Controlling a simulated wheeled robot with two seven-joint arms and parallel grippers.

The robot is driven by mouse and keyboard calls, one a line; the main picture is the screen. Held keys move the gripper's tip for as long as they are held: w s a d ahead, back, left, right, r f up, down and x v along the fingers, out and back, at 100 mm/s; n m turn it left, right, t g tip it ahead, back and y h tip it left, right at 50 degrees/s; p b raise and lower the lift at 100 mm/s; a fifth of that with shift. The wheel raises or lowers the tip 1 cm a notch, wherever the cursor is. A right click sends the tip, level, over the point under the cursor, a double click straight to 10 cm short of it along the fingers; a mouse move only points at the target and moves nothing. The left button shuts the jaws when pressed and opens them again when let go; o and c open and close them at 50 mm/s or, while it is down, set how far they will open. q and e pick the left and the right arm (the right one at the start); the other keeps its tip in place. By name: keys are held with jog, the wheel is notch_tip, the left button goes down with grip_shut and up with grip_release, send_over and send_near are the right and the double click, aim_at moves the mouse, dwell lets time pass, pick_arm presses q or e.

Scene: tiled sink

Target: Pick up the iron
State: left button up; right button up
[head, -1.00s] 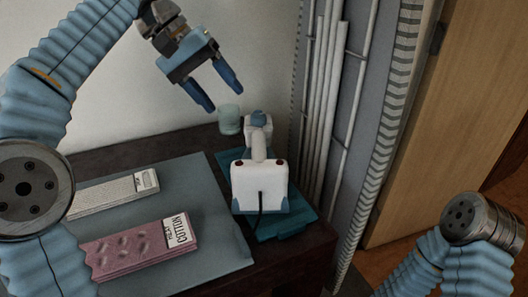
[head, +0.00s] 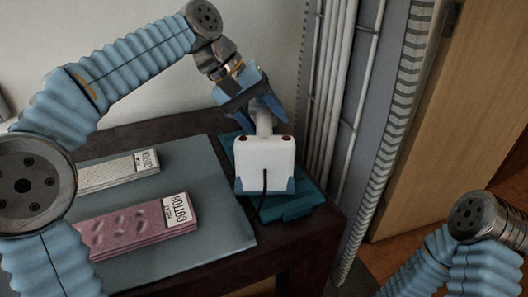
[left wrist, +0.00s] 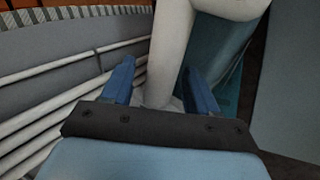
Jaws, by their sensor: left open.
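The iron (head: 264,162) is white with blue-grey parts and a dark cord at its near end. It sits on a teal stand (head: 290,206) at the right end of the dark table. My left gripper (head: 262,110) is open at the iron's far end, above its handle. In the left wrist view the white handle (left wrist: 170,52) runs between the two blue fingers (left wrist: 160,88), which are apart. The head view hides the fingertips partly behind my gripper body. My right arm shows at the lower right, but its gripper is out of view.
A grey mat (head: 214,222) on the dark table (head: 300,252) holds a pink folded cloth labelled COTTON (head: 135,228) and a pale one (head: 115,173). White pipes (head: 340,100) and a ridged panel stand close on the right.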

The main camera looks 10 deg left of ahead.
pick_arm(q)
jog(key=c, duration=1)
jog(key=shift+r, duration=0.15)
grip_shut()
